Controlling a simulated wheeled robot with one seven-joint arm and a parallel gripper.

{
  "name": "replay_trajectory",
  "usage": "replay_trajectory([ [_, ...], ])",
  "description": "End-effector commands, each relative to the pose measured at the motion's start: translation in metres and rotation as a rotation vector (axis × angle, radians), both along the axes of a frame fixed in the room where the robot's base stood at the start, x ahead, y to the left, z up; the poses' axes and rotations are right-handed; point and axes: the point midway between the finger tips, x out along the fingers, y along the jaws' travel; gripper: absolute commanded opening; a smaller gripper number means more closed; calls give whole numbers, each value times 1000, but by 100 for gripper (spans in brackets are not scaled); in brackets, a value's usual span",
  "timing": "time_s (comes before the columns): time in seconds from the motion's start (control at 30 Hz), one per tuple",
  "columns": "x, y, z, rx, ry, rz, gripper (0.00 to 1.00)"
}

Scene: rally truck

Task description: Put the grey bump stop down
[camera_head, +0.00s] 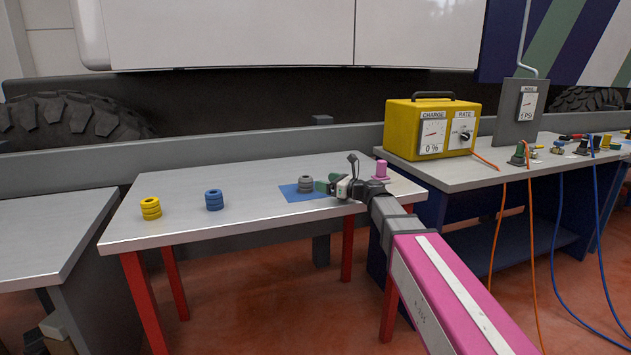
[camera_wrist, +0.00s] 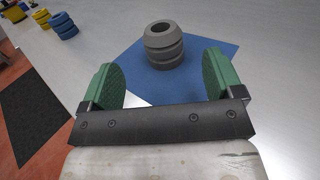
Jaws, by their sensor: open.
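The grey bump stop (camera_head: 305,184) stands upright on a blue mat (camera_head: 290,195) on the table. In the wrist view the grey bump stop (camera_wrist: 163,46) stands just beyond my fingertips, on the blue mat (camera_wrist: 205,70). My gripper (camera_head: 325,184) is to its right in the head view. In the wrist view my gripper (camera_wrist: 160,80) is open, with green finger pads apart and nothing between them.
A yellow bump stop (camera_head: 150,208) and a blue bump stop (camera_head: 214,200) stand to the left on the table (camera_head: 240,219). A pink piece (camera_head: 381,169) stands behind my wrist. A yellow charger (camera_head: 420,129) is on the right bench.

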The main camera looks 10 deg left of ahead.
Motion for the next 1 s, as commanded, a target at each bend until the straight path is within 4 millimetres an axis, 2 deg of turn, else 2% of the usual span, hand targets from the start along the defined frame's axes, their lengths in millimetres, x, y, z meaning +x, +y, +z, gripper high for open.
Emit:
replay_trajectory([
  [0.1, -7, -16, 0, 0, 0, -2, 86],
  [0.3, -10, -26, 0, 0, 0, 0, 86],
  [1.0, -10, -26, 0, 0, 0, 0, 86],
])
